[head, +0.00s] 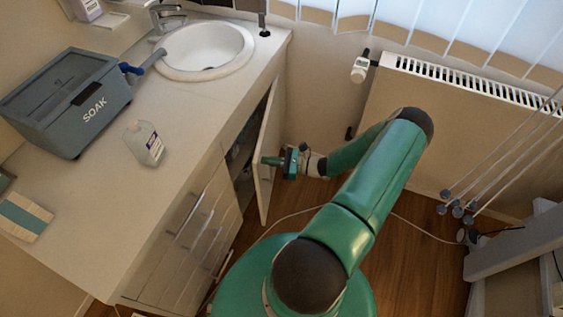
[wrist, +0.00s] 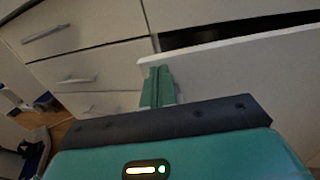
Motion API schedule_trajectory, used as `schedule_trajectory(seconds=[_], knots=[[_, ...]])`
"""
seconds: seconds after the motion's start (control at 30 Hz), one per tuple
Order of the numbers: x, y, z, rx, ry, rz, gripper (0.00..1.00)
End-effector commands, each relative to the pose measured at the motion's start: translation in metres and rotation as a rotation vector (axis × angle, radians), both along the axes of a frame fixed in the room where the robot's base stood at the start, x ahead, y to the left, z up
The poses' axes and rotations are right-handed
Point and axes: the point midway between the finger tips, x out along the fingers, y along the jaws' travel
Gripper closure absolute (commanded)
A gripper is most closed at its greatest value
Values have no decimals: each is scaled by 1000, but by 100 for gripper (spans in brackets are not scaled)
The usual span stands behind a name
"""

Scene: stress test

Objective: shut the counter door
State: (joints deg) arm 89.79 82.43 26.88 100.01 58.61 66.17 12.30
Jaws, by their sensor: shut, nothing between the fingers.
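The counter door (head: 269,152) is a pale panel under the sink end of the counter. It stands ajar, with a dark gap into the cabinet (head: 243,165) on its left. My gripper (head: 266,161) is shut and empty, at the door's outer side and overlapping it in the head view. In the wrist view the shut fingers (wrist: 158,88) are at the edge of the door (wrist: 235,75), very close to it; I cannot tell if they touch. A dark opening (wrist: 235,33) shows above the door edge there.
Drawers with bar handles (head: 186,232) are left of the door. A radiator (head: 440,120) stands right. A cable (head: 285,217) crosses the wooden floor.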

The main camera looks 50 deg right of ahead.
Motion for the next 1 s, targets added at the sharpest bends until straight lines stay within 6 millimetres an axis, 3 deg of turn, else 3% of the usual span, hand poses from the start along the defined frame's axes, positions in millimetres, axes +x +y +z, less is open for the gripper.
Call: schedule_trajectory(seconds=[0.53,1.0], knots=[[12,8,0,1,-1,3,100],[108,62,0,-1,-1,3,100]])
